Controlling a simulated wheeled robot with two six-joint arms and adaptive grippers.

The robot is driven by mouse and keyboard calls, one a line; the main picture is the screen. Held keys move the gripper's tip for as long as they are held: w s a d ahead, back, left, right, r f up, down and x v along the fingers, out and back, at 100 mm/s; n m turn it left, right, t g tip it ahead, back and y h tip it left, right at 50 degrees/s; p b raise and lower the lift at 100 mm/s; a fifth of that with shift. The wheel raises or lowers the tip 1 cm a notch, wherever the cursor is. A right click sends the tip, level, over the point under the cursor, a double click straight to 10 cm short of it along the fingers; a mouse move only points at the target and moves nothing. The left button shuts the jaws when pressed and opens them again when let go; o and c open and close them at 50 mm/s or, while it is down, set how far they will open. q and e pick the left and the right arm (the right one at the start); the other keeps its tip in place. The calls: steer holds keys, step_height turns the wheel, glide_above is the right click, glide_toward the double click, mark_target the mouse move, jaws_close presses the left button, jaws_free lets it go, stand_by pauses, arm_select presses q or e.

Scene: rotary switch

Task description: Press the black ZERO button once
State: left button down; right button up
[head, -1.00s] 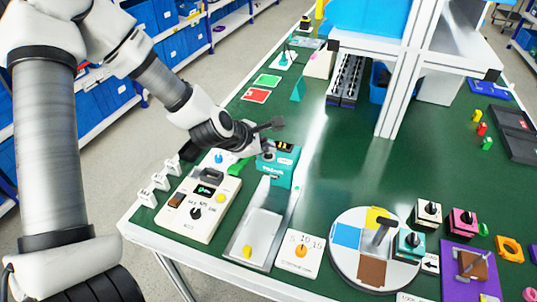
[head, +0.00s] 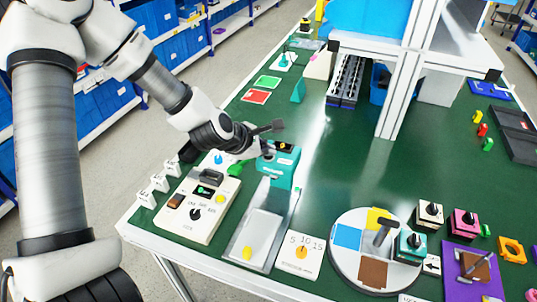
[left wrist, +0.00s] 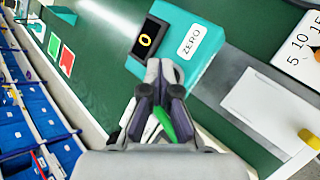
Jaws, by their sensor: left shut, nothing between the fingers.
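The teal box (head: 283,172) stands on the green table, beside the cream panel. In the left wrist view, the teal box (left wrist: 185,48) bears a white ZERO label (left wrist: 191,40) and a black square button (left wrist: 150,38) with a yellow 0. My right gripper is not in view.
The cream panel (head: 198,208) with a dial lies left of a grey tray (head: 258,238). A 5-10-15 dial card (head: 300,255) and a round turntable (head: 345,275) lie to the right. A green piece (head: 236,169) lies near the gripper. The table's middle is clear.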

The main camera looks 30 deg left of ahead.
arm_select(q)
steer(key=shift+r+p, duration=0.65)
steer(key=shift+r, duration=0.15)
steer(key=shift+r, duration=0.1)
step_height(320, 180, up, 5)
steer(key=p, duration=0.4)
stand_by(0.5)
